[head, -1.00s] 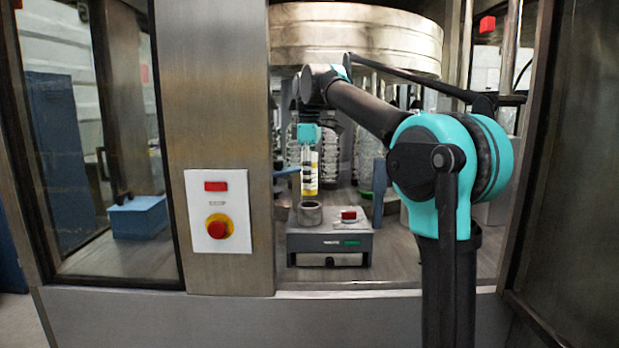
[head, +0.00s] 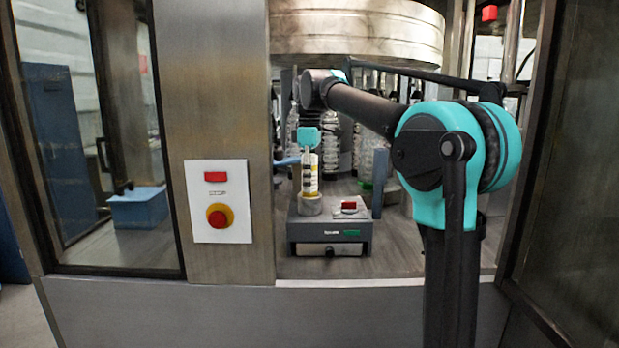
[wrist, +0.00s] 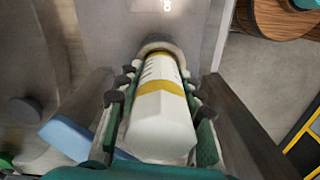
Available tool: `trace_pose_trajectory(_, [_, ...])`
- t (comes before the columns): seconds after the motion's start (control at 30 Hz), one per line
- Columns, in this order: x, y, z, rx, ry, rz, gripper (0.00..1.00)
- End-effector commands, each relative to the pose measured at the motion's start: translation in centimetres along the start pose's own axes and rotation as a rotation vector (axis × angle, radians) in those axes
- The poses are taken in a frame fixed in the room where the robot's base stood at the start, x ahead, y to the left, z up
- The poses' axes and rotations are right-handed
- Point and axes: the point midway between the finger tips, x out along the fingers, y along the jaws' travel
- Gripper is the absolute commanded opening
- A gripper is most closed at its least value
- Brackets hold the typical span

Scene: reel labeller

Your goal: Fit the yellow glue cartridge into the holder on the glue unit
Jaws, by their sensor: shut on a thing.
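The glue cartridge (head: 310,184) is white with a yellow band and stands about upright in the head view. My gripper (head: 309,160) is above the glue unit and shut on the cartridge. In the wrist view the cartridge (wrist: 160,115) lies between both fingers, with its far end at a round grey collar, the holder (wrist: 158,47). In the head view the holder (head: 309,206) sits on the left of the glue unit (head: 301,229), and the cartridge's lower end meets its top. The cartridge's tip is hidden, so I cannot tell how deep it sits.
A red button (head: 349,205) is on the unit, right of the holder. Clear bottles (head: 364,155) stand behind it. A steel post with a control panel (head: 218,201) is to the left, and a blue bin (head: 138,208) is farther left behind glass.

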Motion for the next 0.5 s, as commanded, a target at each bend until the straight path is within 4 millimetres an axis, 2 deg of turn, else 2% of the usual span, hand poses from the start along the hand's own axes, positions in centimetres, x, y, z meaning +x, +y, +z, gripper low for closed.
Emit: trace_pose_trajectory(0.5, [1.5, 0.0, 0.0, 0.0, 0.0, 0.0, 0.01])
